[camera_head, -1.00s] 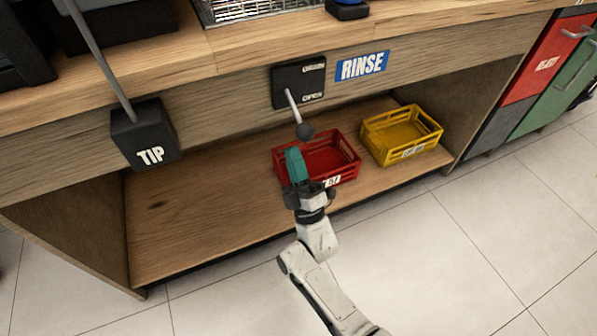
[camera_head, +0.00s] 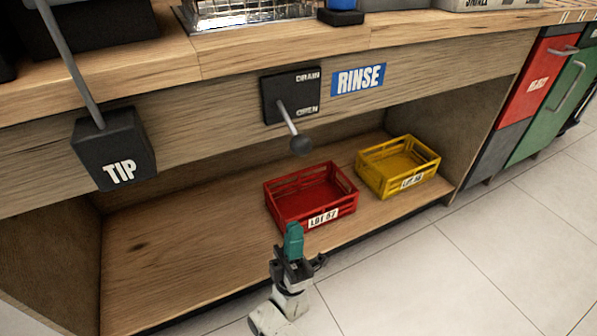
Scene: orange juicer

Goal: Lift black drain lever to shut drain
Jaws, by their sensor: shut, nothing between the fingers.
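The drain lever is a grey rod with a dark round knob (camera_head: 301,145). It sticks out of a black plate (camera_head: 284,101) marked DRAIN at the top and OPEN at the bottom, on the wooden counter front. The lever slopes down and to the right, on the OPEN side. My gripper (camera_head: 293,232), with teal fingers, is shut and empty. It appears below the knob, clear of it, in front of the red crate.
A red crate (camera_head: 349,207) and a yellow crate (camera_head: 431,172) stand on the lower shelf (camera_head: 165,245). A black TIP block (camera_head: 112,148) with a long rod hangs at the left. A blue RINSE sign (camera_head: 358,79) is right of the plate. Tiled floor lies open in front.

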